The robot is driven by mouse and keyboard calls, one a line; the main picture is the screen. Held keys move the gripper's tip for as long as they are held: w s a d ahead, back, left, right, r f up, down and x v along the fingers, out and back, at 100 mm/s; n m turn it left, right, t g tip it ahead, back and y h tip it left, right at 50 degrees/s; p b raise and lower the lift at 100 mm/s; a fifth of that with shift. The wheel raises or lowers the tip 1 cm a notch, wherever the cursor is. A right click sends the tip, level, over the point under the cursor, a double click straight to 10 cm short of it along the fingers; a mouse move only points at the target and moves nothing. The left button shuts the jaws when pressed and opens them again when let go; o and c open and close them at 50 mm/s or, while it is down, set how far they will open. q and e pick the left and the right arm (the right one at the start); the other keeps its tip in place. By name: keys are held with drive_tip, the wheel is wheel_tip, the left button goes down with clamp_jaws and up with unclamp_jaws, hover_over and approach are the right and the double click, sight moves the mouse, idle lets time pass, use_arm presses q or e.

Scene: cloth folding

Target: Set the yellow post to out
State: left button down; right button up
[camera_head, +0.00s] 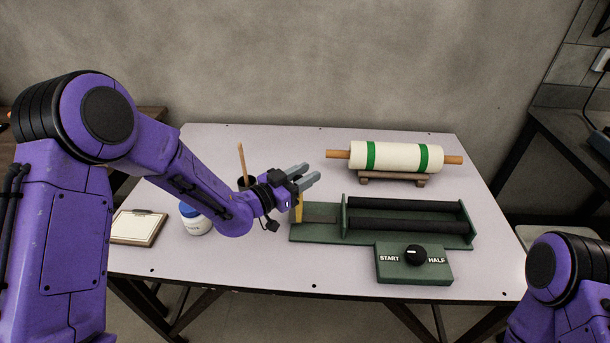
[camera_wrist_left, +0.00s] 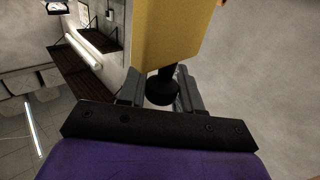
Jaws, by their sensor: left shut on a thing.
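The yellow post (camera_head: 299,208) stands at the left end of the green roller frame (camera_head: 316,236), partly hidden behind my left gripper (camera_head: 308,176). In the left wrist view the yellow post (camera_wrist_left: 180,35) fills the top middle, with a black stem and round knob (camera_wrist_left: 160,92) on it. The fingers of my left gripper (camera_wrist_left: 162,95) are on both sides of this black part and are shut on it. My right gripper is out of view; only part of my right arm shows at the lower right.
Two dark rollers (camera_head: 405,224) lie in the frame, with a START/HALF dial (camera_head: 415,254) in front. A white cloth roll with green bands (camera_head: 400,156) rests on a wooden stand behind. A white jar (camera_head: 196,222), a clipboard (camera_head: 138,227) and a dark cup with a stick (camera_head: 241,160) are left.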

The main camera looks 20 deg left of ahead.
use_arm(q)
drive_tip(key=c, duration=0.9)
unclamp_jaws()
drive_tip(key=shift+a, duration=0.2)
drive_tip(key=shift+o, duration=0.2)
drive_tip(key=shift+a, duration=0.1)
drive_tip(key=b+v, duration=0.1)
drive_tip(key=v, duration=0.9)
drive_tip(key=shift+s, duration=0.3)
drive_tip(key=shift+a, duration=0.1)
